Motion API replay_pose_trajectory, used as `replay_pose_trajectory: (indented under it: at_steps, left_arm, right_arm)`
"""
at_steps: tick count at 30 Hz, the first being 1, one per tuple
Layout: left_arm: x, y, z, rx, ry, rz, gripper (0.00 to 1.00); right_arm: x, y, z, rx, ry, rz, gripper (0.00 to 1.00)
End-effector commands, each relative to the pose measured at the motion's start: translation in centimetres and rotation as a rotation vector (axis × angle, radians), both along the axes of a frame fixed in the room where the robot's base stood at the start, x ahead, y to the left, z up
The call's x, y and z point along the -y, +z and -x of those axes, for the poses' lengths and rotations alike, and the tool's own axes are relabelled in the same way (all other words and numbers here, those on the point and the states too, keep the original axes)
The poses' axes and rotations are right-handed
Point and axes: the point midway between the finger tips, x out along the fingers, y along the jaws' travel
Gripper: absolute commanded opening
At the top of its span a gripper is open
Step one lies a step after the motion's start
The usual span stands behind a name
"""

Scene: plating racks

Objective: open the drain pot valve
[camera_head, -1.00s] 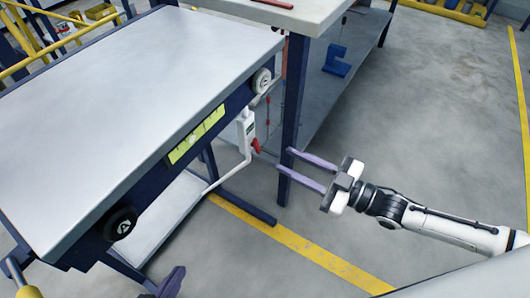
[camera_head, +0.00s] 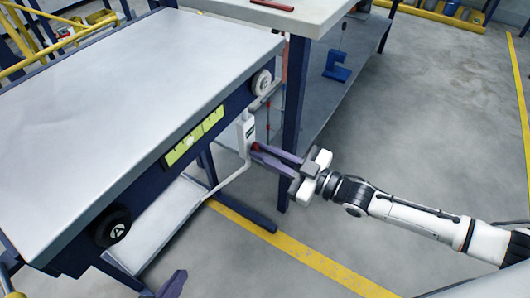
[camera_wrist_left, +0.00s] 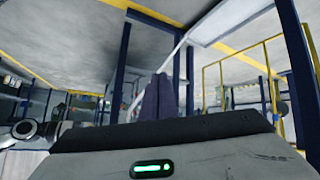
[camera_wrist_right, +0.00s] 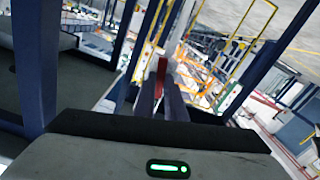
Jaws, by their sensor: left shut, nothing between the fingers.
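The drain pot (camera_head: 246,129) is a small white box on a white pipe below the table's right edge in the head view. Its red valve handle (camera_head: 254,146) is mostly hidden there by my right gripper (camera_head: 253,151). In the right wrist view the handle (camera_wrist_right: 161,76) stands up between the two purple fingers (camera_wrist_right: 161,92) and fills the narrow gap; the right gripper looks shut on it. My left gripper (camera_wrist_left: 158,82) is shut and empty in the left wrist view, its fingers together. Only its purple tip (camera_head: 173,284) shows at the bottom of the head view.
The large grey tabletop (camera_head: 120,100) overhangs the pot. A dark blue leg (camera_head: 293,115) of the second table (camera_head: 303,17) stands just behind the right fingers. A white lower shelf (camera_head: 170,228) lies under the near table. The floor (camera_head: 430,150) at right is open.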

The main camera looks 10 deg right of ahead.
Motion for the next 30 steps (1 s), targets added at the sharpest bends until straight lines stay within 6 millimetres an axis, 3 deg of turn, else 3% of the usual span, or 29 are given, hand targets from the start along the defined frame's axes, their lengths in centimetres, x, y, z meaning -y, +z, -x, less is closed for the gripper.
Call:
replay_pose_trajectory:
  at_steps: [5, 13, 24, 25, 27, 30]
  left_arm:
    - [0.0, -0.1, 0.2, -0.003, -0.001, -0.001, 0.0]
    - [-0.5, 0.8, 0.5, 0.019, 0.016, 0.001, 0.0]
    - [-0.8, -0.1, 1.2, 0.007, 0.022, -0.005, 0.0]
    - [-0.8, -0.1, 1.2, 0.007, 0.022, -0.005, 0.0]
    - [-0.8, 0.0, 1.2, 0.008, 0.022, -0.005, 0.0]
    - [-0.8, 0.1, 1.1, 0.01, 0.022, -0.005, 0.0]
  right_arm:
    - [0.0, 0.0, 0.0, -0.006, 0.0, -0.006, 0.0]
    - [0.1, 0.1, 0.0, -0.158, 0.001, -0.159, 0.0]
    - [0.1, 0.0, 0.0, -0.194, 0.0, -0.195, 0.0]
    - [0.1, 0.0, 0.0, -0.194, 0.0, -0.195, 0.14]
    - [0.1, 0.0, 0.0, -0.194, 0.0, -0.195, 0.26]
    - [0.1, 0.0, 0.0, -0.192, 0.0, -0.194, 0.3]
